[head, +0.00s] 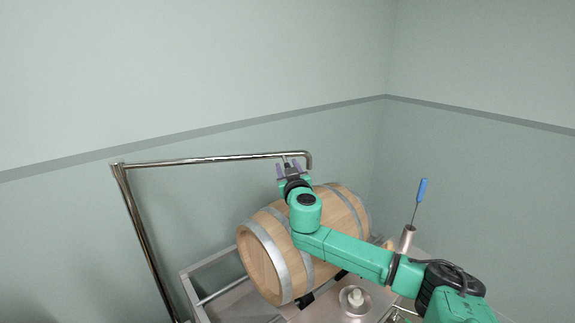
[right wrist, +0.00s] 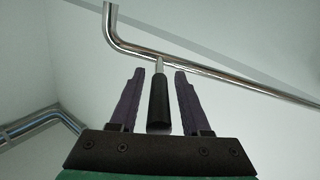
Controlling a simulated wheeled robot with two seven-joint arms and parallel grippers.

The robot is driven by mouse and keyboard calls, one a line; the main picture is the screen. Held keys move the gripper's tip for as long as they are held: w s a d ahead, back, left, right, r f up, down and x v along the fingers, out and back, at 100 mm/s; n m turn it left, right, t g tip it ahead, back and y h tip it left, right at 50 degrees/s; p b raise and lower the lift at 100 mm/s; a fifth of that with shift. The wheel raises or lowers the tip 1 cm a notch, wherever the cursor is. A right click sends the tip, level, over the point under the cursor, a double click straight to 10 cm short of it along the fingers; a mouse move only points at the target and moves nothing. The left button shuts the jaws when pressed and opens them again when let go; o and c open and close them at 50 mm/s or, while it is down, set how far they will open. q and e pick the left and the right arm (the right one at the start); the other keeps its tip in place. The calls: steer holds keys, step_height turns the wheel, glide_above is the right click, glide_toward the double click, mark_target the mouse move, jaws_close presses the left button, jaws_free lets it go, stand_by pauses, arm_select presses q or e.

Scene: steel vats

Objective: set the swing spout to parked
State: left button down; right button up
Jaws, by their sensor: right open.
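The swing spout (head: 215,160) is a shiny steel pipe. Its upright post stands at the left, and its long horizontal arm reaches right to a short down-bent end. In the right wrist view, the spout's pipe (right wrist: 215,73) crosses above the fingertips, and a handle with a black grip (right wrist: 158,104) sticks out from it. My right gripper (head: 289,167) is near the bent end of the spout, above the barrel. In the right wrist view the gripper (right wrist: 159,73) is open, with the black grip between its fingers and a gap on each side. My left gripper is out of view.
A wooden barrel (head: 265,258) with metal hoops lies on its side under my right arm. A steel frame (head: 192,292) is around it. A blue-handled tool (head: 422,190) stands upright at the right. A round steel fitting (head: 355,309) is in front. Above the spout is clear.

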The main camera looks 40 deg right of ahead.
steer(key=shift+c, duration=0.4)
steer(key=shift+d+f, duration=0.1)
jaws_close()
stand_by(0.8)
